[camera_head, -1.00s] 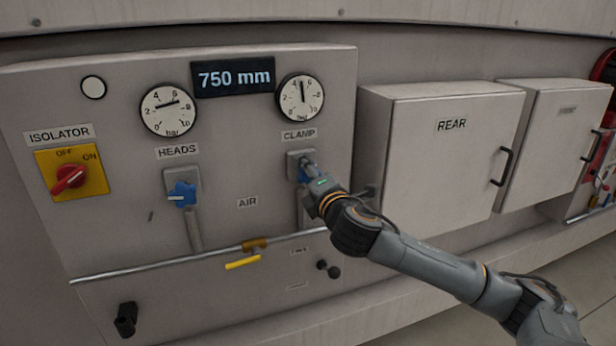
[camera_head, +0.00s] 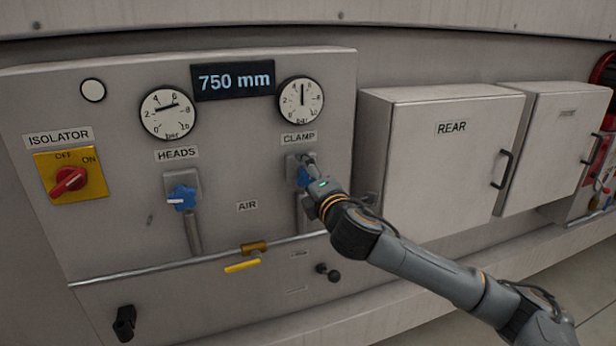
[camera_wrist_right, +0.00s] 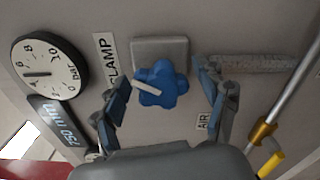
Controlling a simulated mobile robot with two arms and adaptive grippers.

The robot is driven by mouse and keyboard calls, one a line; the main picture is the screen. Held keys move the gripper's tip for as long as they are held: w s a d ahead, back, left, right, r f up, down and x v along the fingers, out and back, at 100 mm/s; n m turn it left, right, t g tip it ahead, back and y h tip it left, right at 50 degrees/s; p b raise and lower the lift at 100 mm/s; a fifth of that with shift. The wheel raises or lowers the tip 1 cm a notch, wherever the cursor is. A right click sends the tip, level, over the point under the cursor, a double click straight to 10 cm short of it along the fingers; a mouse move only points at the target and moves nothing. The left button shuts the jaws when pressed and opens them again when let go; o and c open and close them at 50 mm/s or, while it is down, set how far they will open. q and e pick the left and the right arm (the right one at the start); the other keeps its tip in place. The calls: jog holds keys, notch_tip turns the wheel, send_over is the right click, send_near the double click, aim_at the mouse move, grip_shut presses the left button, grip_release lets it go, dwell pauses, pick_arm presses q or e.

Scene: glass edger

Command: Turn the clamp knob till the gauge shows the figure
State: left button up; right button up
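The blue star-shaped clamp knob (camera_wrist_right: 161,84) sits on a grey square plate under the CLAMP label (camera_head: 299,138). A white pointer mark shows on it in the right wrist view. My right gripper (camera_wrist_right: 158,88) is open, its two fingers on either side of the knob with visible gaps. In the head view the right gripper (camera_head: 309,168) partly hides the knob (camera_head: 303,177). The clamp gauge (camera_head: 300,99) has its needle pointing about straight up, between 4 and 6 bar. It also shows turned sideways in the wrist view (camera_wrist_right: 50,68). My left gripper is not in view.
To the left are the heads gauge (camera_head: 168,113), its blue knob (camera_head: 182,197) and the red-yellow isolator switch (camera_head: 69,178). A display (camera_head: 233,80) reads 750 mm. A rail with a yellow lever (camera_head: 242,266) runs below. The REAR cabinet (camera_head: 440,160) stands right.

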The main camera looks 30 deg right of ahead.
jog(key=shift+s, duration=0.1)
jog(key=v, duration=1.1)
jog(key=shift+s, duration=0.4)
